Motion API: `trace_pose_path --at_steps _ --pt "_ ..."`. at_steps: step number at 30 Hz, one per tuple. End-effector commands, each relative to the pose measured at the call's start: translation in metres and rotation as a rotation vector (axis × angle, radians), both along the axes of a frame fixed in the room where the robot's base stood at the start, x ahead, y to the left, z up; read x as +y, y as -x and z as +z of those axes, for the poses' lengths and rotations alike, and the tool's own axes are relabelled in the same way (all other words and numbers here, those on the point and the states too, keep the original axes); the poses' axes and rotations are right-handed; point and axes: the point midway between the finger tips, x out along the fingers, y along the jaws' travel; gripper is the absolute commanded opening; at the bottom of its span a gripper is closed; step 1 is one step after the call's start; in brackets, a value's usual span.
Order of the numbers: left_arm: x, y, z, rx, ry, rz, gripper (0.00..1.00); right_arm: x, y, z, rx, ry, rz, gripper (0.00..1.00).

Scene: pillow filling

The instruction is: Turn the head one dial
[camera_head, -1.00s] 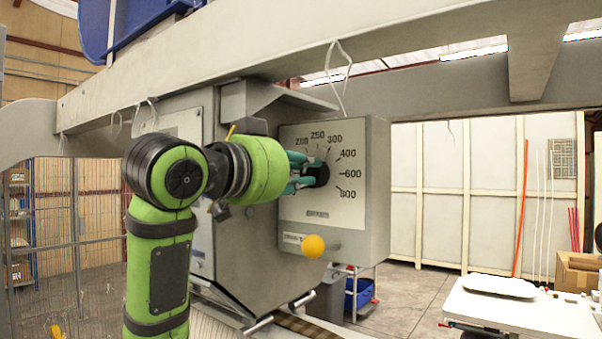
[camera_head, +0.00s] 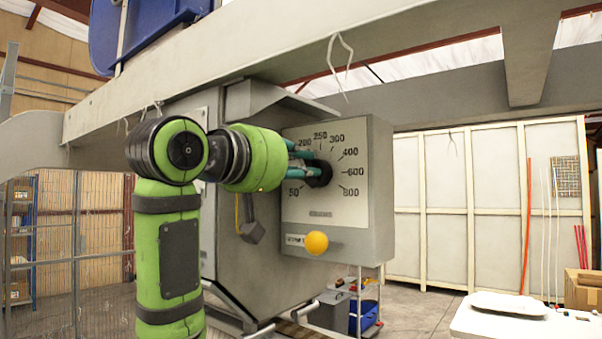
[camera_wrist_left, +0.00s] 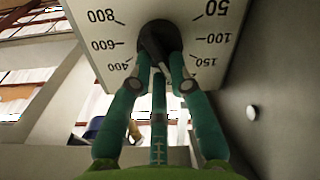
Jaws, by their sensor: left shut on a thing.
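The dial's black knob (camera_head: 318,174) sits in the middle of a pale numbered face (camera_head: 326,208) on the front of a grey box. Numbers from 50 to 800 ring it. My left gripper (camera_head: 312,172) reaches in from the left with its teal fingers shut on the knob. In the left wrist view the fingers (camera_wrist_left: 158,62) close around the dark knob (camera_wrist_left: 157,38), and the scale appears upside down. The fingers partly hide the left side of the scale and the knob's pointer. My right gripper is not in view.
A yellow ball (camera_head: 317,242) sticks out below the dial face. A large beam (camera_head: 270,62) runs above the box. A white table (camera_head: 520,318) stands at the lower right, and a cart with a blue bin (camera_head: 365,315) stands below the box.

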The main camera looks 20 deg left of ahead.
Motion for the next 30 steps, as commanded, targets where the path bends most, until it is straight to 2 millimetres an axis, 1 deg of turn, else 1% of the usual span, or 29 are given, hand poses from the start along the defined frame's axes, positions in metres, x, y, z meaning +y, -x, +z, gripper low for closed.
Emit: trace_pose_path --at_steps 3,9,23,24,25,26,30 --pt "0.0004 0.0003 0.0009 0.012 0.048 0.000 0.00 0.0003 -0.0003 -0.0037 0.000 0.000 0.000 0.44" --pt "0.0009 0.0002 0.0017 0.026 0.090 0.001 0.00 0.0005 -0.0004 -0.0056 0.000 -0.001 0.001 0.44" --pt "0.0013 0.0003 0.0026 0.029 0.102 0.001 0.00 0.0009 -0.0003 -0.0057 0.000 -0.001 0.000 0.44" --pt "0.0013 0.0003 0.0026 0.029 0.102 0.001 0.28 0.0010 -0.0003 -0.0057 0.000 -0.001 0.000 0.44" --pt "0.0013 0.0003 0.0026 0.029 0.102 0.000 0.40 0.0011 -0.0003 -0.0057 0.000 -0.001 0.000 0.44" --pt "0.0013 0.0003 0.0026 0.029 0.101 0.001 0.44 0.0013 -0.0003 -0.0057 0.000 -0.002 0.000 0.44" --pt "0.0012 0.0000 0.0017 0.032 0.100 0.001 0.44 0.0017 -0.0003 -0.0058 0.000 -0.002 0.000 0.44"
